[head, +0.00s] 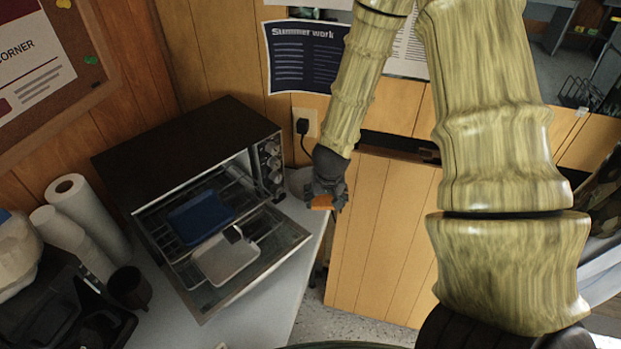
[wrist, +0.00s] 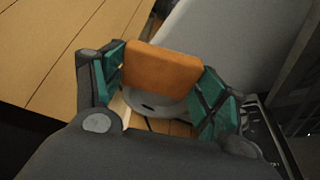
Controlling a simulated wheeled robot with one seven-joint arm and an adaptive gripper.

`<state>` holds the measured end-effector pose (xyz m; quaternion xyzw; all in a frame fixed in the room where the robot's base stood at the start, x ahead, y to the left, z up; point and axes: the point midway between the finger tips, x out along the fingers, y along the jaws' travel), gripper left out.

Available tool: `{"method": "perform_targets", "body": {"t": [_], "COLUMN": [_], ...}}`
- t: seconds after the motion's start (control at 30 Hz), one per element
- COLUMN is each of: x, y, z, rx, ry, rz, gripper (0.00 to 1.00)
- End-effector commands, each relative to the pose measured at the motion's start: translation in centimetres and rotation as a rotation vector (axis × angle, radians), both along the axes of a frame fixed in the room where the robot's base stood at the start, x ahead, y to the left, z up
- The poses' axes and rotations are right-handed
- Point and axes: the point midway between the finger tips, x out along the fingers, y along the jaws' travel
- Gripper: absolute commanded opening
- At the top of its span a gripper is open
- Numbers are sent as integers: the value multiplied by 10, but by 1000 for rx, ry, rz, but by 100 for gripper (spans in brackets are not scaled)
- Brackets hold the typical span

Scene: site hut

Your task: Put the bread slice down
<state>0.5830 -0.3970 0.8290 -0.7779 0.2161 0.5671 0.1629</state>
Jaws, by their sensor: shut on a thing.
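The bread slice (wrist: 162,70) is an orange-brown block between the teal finger pads of my gripper (wrist: 160,90) in the wrist view. My gripper is shut on it. In the head view my gripper (head: 325,193) is at the right of the toaster oven, by the counter's right edge, and a bit of the bread slice (head: 322,201) shows orange under it. I cannot tell from the pictures how high the slice is above the counter.
The toaster oven (head: 185,150) has its door (head: 270,262) open, with a blue tray (head: 200,216) and a light grey tray (head: 225,256). Paper rolls (head: 90,212) and a dark cup (head: 129,287) stand at left. The counter (head: 270,305) has bare room in front.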

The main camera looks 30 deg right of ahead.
Motion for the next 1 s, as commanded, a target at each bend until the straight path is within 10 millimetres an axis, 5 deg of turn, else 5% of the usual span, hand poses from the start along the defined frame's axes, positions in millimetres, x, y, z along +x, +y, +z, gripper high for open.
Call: {"method": "perform_targets", "body": {"t": [0.2, 0.5, 1.0], "x": [54, 106, 118], "y": [-14, -31, -34], "z": [-7, -13, -36], "rx": [-5, -5, 1], "ry": [11, 13, 15], "rz": [3, 2, -1], "gripper": [53, 53, 53]}}
